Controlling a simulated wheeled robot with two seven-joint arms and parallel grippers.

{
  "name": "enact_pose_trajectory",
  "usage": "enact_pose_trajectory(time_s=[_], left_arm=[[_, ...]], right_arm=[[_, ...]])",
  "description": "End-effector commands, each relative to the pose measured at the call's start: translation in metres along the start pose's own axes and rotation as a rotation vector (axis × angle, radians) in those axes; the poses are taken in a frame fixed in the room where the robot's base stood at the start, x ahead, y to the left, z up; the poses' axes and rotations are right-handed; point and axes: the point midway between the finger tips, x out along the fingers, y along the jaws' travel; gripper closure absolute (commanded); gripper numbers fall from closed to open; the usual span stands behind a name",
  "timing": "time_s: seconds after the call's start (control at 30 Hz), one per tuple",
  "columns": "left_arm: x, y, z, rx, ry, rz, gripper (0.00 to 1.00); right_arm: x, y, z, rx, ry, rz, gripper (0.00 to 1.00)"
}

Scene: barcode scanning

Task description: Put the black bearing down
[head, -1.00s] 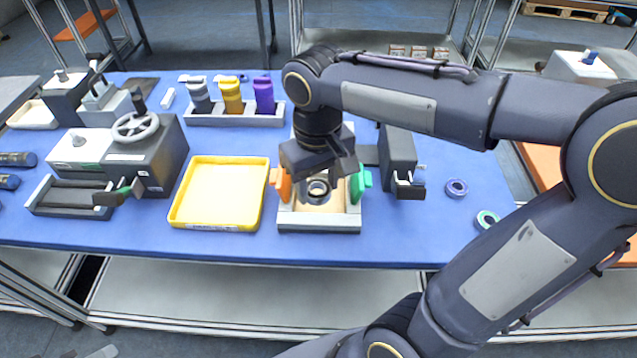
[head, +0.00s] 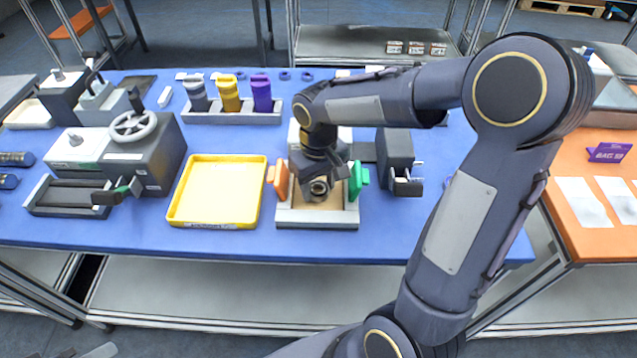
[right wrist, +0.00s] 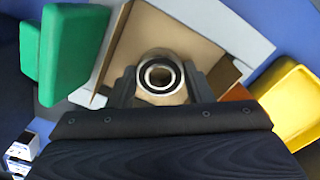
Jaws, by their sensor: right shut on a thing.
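The black bearing (head: 319,187) is a small dark ring with a lighter inner ring. It also shows in the right wrist view (right wrist: 160,76), between the two dark fingers. My right gripper (head: 321,183) is shut on it, above a brown-floored fixture (head: 318,217) with a grey frame. An orange block (head: 281,179) stands at the fixture's left side and a green block (head: 356,180) at its right. I cannot tell how far the bearing is above the fixture floor. My left gripper does not show.
A yellow tray (head: 216,192) lies empty left of the fixture. A machine with a handwheel (head: 134,126) stands farther left. A rack (head: 232,118) with grey, yellow and purple items is behind the tray. A dark device (head: 397,160) stands right of the fixture.

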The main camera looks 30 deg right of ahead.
Motion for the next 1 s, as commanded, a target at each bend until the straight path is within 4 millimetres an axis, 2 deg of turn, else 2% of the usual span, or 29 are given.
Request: enact_pose_trajectory(time_s=[0.23, 0.27, 0.4, 0.67, 0.8, 0.87, 1.0], left_arm=[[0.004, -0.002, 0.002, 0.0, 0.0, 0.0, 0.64], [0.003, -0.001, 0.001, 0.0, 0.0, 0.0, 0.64], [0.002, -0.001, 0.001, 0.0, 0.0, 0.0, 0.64], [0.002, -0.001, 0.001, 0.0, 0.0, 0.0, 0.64], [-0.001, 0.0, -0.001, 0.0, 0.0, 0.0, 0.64], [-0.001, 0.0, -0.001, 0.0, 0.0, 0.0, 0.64], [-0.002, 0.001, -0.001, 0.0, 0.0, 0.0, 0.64]], right_arm=[[0.005, 0.0, 0.0, 0.0, 0.0, 0.0, 0.8], [0.004, 0.0, 0.0, 0.0, 0.0, 0.0, 0.52], [0.003, 0.0, 0.0, 0.0, 0.0, 0.0, 0.33], [0.003, 0.0, 0.0, 0.0, 0.0, 0.0, 0.32], [-0.006, 0.0, 0.0, 0.0, 0.002, 0.0, 0.32], [-0.014, 0.0, -0.001, 0.0, 0.005, 0.001, 0.32], [-0.043, 0.0, -0.001, 0.0, 0.007, 0.0, 0.32]])
